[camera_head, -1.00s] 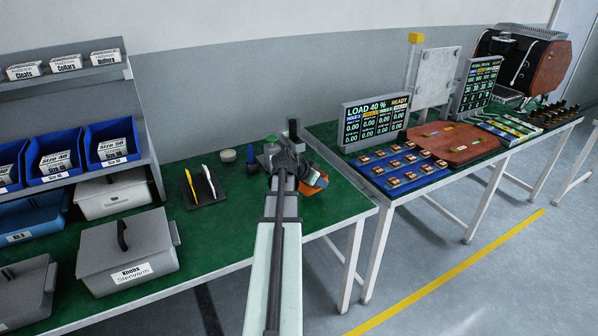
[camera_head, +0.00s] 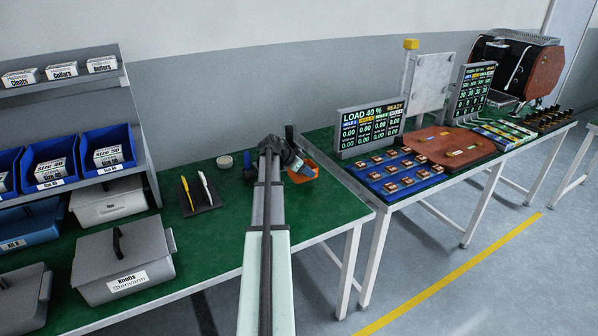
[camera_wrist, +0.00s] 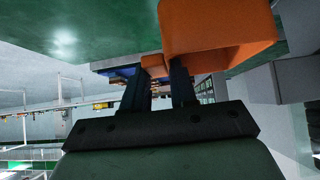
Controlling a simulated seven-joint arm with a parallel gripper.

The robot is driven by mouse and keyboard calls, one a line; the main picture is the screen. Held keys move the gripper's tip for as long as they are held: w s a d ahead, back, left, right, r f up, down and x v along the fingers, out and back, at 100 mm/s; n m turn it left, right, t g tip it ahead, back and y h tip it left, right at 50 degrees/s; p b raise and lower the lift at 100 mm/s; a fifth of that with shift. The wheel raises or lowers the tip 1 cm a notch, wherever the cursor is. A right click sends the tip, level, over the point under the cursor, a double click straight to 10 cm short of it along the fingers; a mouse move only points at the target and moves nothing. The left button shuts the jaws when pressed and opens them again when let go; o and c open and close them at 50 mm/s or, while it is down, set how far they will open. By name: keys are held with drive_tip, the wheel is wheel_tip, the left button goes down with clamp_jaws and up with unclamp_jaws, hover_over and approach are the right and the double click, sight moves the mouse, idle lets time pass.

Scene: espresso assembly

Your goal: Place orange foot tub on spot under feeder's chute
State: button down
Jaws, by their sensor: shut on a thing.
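The orange foot tub (camera_head: 304,172) is at the right side of the green bench's back part, partly hidden by my arm. In the wrist view the tub (camera_wrist: 225,50) fills the upper right, close beyond my fingers. My gripper (camera_wrist: 160,80) is shut on the tub, at a small orange part between the fingertips. In the head view my gripper (camera_head: 290,162) is mostly hidden behind my own wrist. The bench surface lies close to the tub; I cannot tell whether they touch. The feeder's chute and the spot under it cannot be made out clearly.
A dark upright post (camera_head: 290,132) stands just behind my gripper. A grey block (camera_wrist: 297,80) is beside the tub in the wrist view. The bench's right front is clear.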

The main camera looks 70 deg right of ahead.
drive_tip(key=w+d, duration=0.4)
drive_tip(key=shift+w+d, duration=0.35)
drive_tip(key=shift+d, duration=0.05)
drive_tip(key=shift+s+a+f, duration=0.1)
drive_tip(key=shift+f, duration=0.8)
drive_tip(key=shift+s+a+f, duration=0.1)
drive_tip(key=shift+f, duration=0.75)
drive_tip(key=c, duration=1.2)
unclamp_jaws()
drive_tip(key=v, duration=1.2)
